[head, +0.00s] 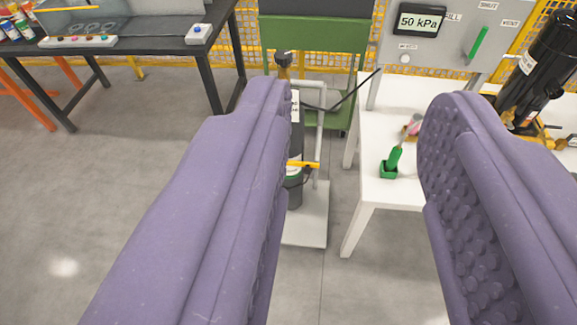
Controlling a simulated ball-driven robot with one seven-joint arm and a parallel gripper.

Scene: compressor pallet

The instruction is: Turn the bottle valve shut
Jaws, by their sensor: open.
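The gas bottle (295,192) stands upright on a small trolley, a little left of the picture's middle. Its valve (284,60) shows at the top as a dark knob above a brownish neck. A yellow strap (304,164) crosses the bottle low down. My gripper (362,100) has two purple, studded fingers spread wide, with nothing between them. The left finger covers part of the bottle's body; the valve shows just above that fingertip. I cannot tell how far the valve is turned.
A white table (383,222) at right holds a green holder (389,169) and a black cylinder (545,65). Above it, a grey panel (440,55) has a 50 kPa display (420,21) and a green lever (478,43). A dark workbench (150,45) stands at left. Open floor lies front left.

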